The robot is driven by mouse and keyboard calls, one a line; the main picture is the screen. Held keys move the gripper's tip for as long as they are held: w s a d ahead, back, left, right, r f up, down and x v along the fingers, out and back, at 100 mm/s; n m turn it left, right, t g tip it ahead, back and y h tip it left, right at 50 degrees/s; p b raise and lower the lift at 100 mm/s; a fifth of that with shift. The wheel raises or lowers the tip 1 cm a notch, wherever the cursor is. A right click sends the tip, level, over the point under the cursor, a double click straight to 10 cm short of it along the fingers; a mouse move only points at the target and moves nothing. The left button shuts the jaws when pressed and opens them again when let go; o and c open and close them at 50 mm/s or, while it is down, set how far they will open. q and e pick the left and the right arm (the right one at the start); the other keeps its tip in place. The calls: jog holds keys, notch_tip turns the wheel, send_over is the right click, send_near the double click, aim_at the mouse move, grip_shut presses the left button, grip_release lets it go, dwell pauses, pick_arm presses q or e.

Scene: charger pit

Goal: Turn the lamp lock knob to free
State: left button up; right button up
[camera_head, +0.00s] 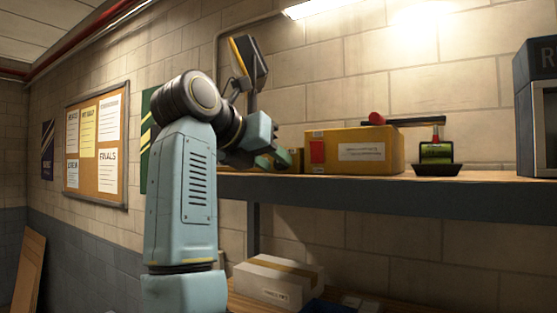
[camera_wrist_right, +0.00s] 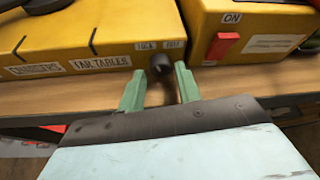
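The dark round knob (camera_wrist_right: 160,63) sits on the front face of a yellow box (camera_wrist_right: 95,40) in the right wrist view. Two small labels, seemingly LOCK and FREE, are just above it; I cannot read its setting. My right gripper (camera_wrist_right: 160,88) is open, its green fingers on either side of the knob in the picture. I cannot tell whether they touch it. In the head view my right gripper (camera_head: 278,152) is at the shelf's left end and covers most of that box (camera_head: 297,157). The knob is hidden there. My left gripper is out of view.
A second yellow box (camera_head: 355,150) with a red ON switch (camera_wrist_right: 222,46) stands close to the right. A black tray (camera_head: 436,169) and a dark cabinet (camera_head: 537,110) are farther right on the shelf (camera_head: 400,198). Cartons (camera_head: 280,283) lie below.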

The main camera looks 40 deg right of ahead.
jog(key=c, duration=0.7)
jog(key=shift+s+m+t, duration=0.15)
jog(key=shift+m+t, duration=0.15)
jog(key=shift+m, duration=0.3)
jog(key=shift+d+m+t+y+b, duration=0.15)
jog(key=shift+m+t+y+b, duration=0.15)
jog(key=shift+m+t+b, duration=0.35)
jog(key=shift+m, duration=0.25)
jog(key=o, duration=0.7)
jog(key=shift+r, duration=0.1)
